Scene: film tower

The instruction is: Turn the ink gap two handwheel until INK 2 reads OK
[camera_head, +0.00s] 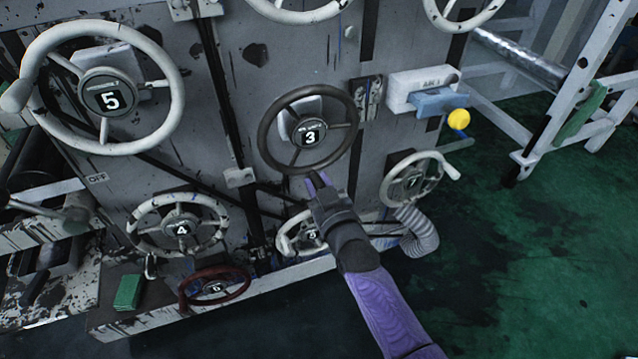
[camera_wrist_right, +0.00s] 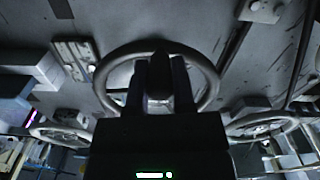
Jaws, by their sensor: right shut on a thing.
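A dark-rimmed handwheel (camera_head: 352,104) with a hub plate showing a large 3 is on the grey machine face at the middle of the head view. Small print above the 3 is too blurred to read, so I cannot tell whether it names ink gap two. My right gripper (camera_head: 317,181) reaches up from below and is shut on this wheel's lower rim. In the right wrist view, the wheel's rim (camera_wrist_right: 214,78) curves around behind the dark fingers (camera_wrist_right: 159,78), which hide its middle. No readable INK 2 readout shows. My left gripper is not in view.
Other handwheels surround it: a large white one marked 5 (camera_head: 178,80), a white one marked 4 (camera_head: 218,213), a red one (camera_head: 247,284), and a pale one (camera_head: 386,188). A blue-white box with a yellow knob (camera_head: 459,119) sticks out right.

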